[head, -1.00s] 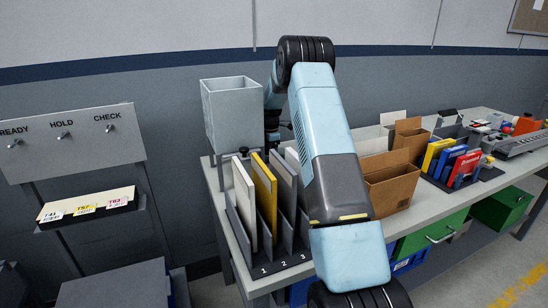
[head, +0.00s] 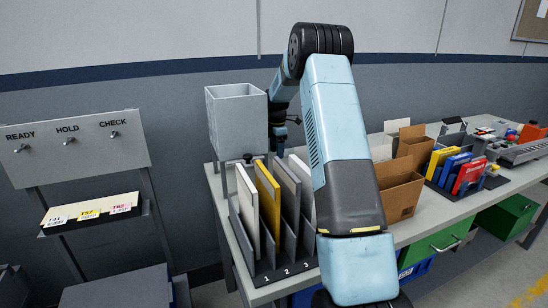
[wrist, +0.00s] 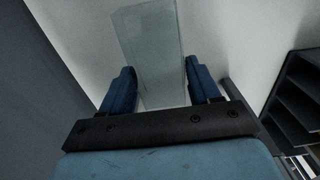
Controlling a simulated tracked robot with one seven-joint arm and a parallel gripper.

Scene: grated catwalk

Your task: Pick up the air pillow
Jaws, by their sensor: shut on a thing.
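The air pillow (wrist: 150,32) shows in the wrist view as a pale, see-through, greenish sheet-like thing. It stands out beyond the fingers, and its lower part lies between them. My gripper (wrist: 160,68) is shut on it, with one blue finger at each side. In the head view my arm bends down behind itself, and its dark end shows just right of the grey open-topped bin (head: 237,122). The fingers and the air pillow cannot be made out in that view.
A rack of numbered slots (head: 262,262) with upright panels stands at the table's near end. Cardboard boxes (head: 398,192), blue and yellow folders (head: 452,165) and other goods fill the table further right. A hook board (head: 80,145) stands at left.

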